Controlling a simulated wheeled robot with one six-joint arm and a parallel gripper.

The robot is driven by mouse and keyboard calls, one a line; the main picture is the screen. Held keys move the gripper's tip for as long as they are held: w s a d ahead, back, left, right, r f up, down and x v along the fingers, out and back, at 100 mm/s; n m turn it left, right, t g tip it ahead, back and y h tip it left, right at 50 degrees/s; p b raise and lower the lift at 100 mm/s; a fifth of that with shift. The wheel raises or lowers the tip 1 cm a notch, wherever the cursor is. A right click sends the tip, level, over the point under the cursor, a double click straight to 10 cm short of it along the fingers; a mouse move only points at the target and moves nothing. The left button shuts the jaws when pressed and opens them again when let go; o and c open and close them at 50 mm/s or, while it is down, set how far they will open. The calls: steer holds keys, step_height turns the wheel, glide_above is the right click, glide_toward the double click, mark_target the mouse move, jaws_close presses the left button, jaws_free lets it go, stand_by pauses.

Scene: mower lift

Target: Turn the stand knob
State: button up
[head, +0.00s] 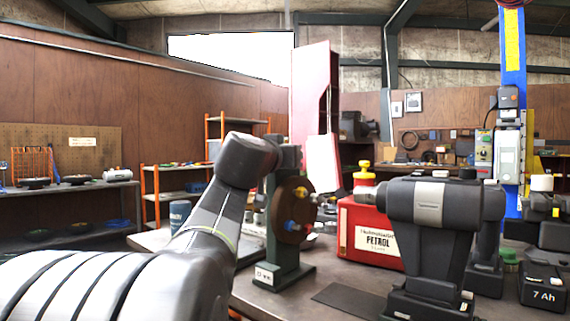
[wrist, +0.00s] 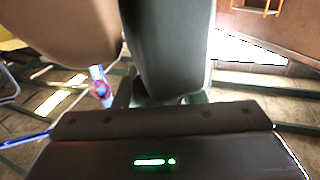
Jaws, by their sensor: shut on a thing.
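The green stand (head: 285,225) stands on the bench in the middle of the head view. A round brown disc (head: 293,210) with red, yellow and blue knobs is on its right face. My arm reaches in from the lower left, its wrist against the stand's left side, hiding my fingers there. In the wrist view, my gripper (wrist: 160,99) is shut on a small dark part, seemingly the stand knob, mostly hidden. The dark stand (wrist: 168,45) and a pale brown rounded shape (wrist: 65,30) fill the view just beyond the fingers.
A red petrol can (head: 372,240) stands right of the stand. A large grey and black power tool (head: 430,215) stands upright in front of it. A dark mat (head: 350,299) lies on the bench. A 7 Ah battery (head: 541,290) is at the right edge. Shelves line the left.

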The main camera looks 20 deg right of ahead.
steer(key=shift+w+n+t+y+p, duration=0.1)
steer(key=shift+n+t+y+p, duration=0.65)
steer(key=shift+y+p, duration=0.35)
steer(key=y+p, duration=0.1)
steer(key=p, duration=0.1)
steer(key=n+t+p, duration=0.1)
steer(key=p, duration=0.1)
steer(key=shift+w+a+n+y, duration=0.15)
steer(key=shift+n+y, duration=0.1)
steer(key=shift+y, duration=0.15)
steer(key=y+p, duration=0.1)
steer(key=p, duration=0.4)
steer(key=n+t+y+p, duration=0.1)
steer(key=p, duration=0.4)
steer(key=shift+a+r+n, duration=0.1)
steer(key=shift+r+n, duration=0.1)
steer(key=shift+n, duration=0.1)
steer(key=y+p, duration=0.1)
steer(key=p, duration=0.3)
steer(key=shift+f+n, duration=0.15)
steer(key=shift+n, duration=0.15)
steer(key=shift+f+p, duration=0.2)
steer(key=shift+p, duration=0.25)
steer(key=o, duration=1)
steer(key=shift+a, duration=0.1)
steer(key=shift+r, duration=0.1)
